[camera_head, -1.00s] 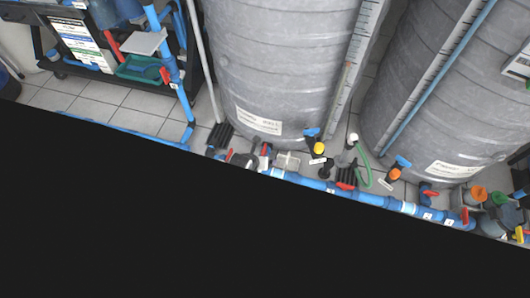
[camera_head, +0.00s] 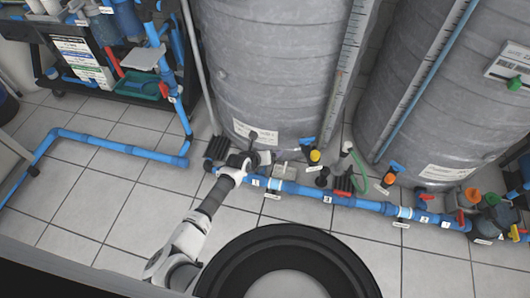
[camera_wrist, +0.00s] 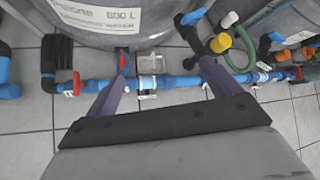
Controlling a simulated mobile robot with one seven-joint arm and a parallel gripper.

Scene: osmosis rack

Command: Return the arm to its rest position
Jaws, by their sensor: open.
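My arm reaches up from the lower left of the head view toward the pipe in front of the left tank. My gripper (camera_head: 257,153) is at its end, near the left end of the blue pipe run. In the wrist view my gripper (camera_wrist: 157,45) has two fingers spread wide apart. Nothing is held between them. The blue pipe (camera_wrist: 180,82) and the tank's front show beyond the fingers. From these views I cannot tell how far the fingertips are from the pipe or tank.
Two large grey tanks (camera_head: 275,60) (camera_head: 440,90) stand behind the blue pipe (camera_head: 340,201) and its red-handled valves. A dark cart (camera_head: 120,85) with bottles is at upper left. Another blue pipe (camera_head: 115,146) runs low at left. The tiled floor (camera_head: 110,205) in front is mostly clear.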

